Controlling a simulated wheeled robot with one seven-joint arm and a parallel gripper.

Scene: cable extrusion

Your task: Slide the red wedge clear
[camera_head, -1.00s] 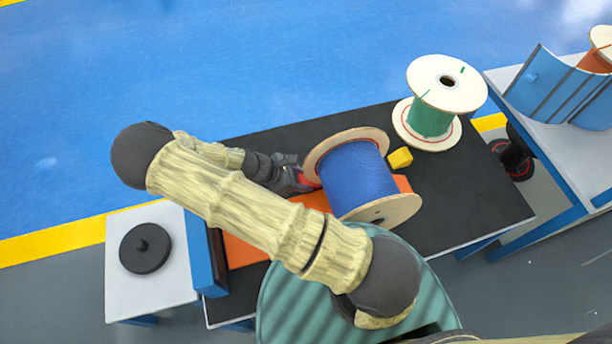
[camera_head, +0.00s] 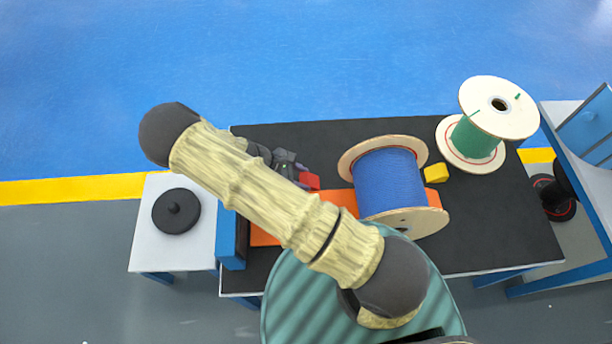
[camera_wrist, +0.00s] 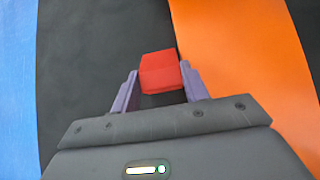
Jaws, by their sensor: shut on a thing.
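The red wedge (camera_head: 309,181) is a small block held between my gripper's fingertips, at the edge of the orange strip (camera_head: 264,236). It also shows in the wrist view (camera_wrist: 160,72), between the two purple fingers. My gripper (camera_head: 303,178) is shut on the wedge, partly hidden by my own arm in the head view. The blue cable spool (camera_head: 388,182) lies on its side on the orange strip, to the right of the wedge. A visible gap separates wedge and spool.
A yellow wedge (camera_head: 436,173) sits right of the blue spool. A green spool (camera_head: 476,138) stands upright at the table's back right. A blue block (camera_head: 232,240) stands at the strip's left end. The black table top (camera_head: 330,133) is clear behind the gripper.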

